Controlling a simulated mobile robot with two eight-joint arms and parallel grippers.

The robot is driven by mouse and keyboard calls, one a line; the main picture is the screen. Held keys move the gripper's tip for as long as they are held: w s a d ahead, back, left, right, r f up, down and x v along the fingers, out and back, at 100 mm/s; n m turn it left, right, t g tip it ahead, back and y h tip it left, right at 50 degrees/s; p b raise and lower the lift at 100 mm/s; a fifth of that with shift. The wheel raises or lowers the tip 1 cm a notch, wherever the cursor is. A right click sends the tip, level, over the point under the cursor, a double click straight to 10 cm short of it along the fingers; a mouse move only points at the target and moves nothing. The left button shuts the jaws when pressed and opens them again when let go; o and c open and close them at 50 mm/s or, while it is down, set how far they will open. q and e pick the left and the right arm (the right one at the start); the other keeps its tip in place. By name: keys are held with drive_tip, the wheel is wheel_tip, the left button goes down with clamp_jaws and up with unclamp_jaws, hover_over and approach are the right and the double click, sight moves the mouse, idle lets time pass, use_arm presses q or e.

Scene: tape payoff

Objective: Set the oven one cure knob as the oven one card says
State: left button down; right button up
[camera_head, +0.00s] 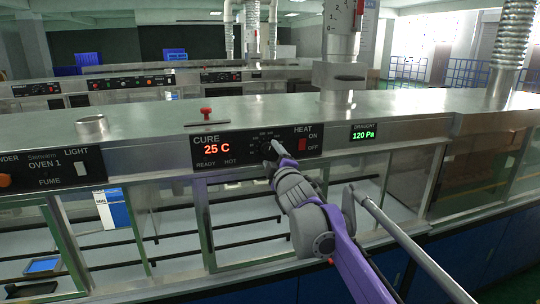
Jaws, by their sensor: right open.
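The oven one control panel (240,164) is black, with CURE on its left and a red readout of 25 C. The cure knob (266,147) is a small dark dial with pale marks around it, right of the readout. My right gripper (276,148) is open, with its tips at the right side of the knob, partly covering it. I cannot tell whether the tips touch the knob. The knob's pointer and the small scale numbers are too small to read. No card reading oven one is legible. My left gripper is not in view.
A red HEAT switch (302,145) sits just right of my gripper, and a green draught display (363,133) reads 120 Pa. A LIGHT switch (81,162) is at the left. A red-topped handle (206,113) stands on the steel top. Glass fronts (168,215) lie below.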

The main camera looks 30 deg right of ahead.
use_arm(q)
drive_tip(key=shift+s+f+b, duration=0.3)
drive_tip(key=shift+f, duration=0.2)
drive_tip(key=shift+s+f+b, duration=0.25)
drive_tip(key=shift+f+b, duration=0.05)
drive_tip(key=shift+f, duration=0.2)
use_arm(e)
drive_tip(key=v, duration=0.8)
drive_tip(key=shift+s, duration=0.35)
drive_tip(key=shift+a, duration=0.1)
drive_tip(key=s+a+f+m+g+y, duration=0.1)
drive_tip(key=s+a+f+m+g, duration=0.2)
drive_tip(key=f, duration=0.9)
drive_tip(key=s+a+f+m+g+y, duration=0.2)
drive_tip(key=s+a+f+m+g, duration=0.2)
drive_tip(key=s+a+f, duration=0.5)
drive_tip(key=s+a+f+m+g+y, duration=0.1)
drive_tip(key=s+a+f+m+g, duration=0.2)
drive_tip(key=s+f, duration=1)
wheel_tip(320, 180, down, 4)
drive_tip(key=a+g, duration=0.2)
drive_tip(key=shift+s+a+m+y, duration=0.4)
drive_tip(key=shift+f, duration=0.1)
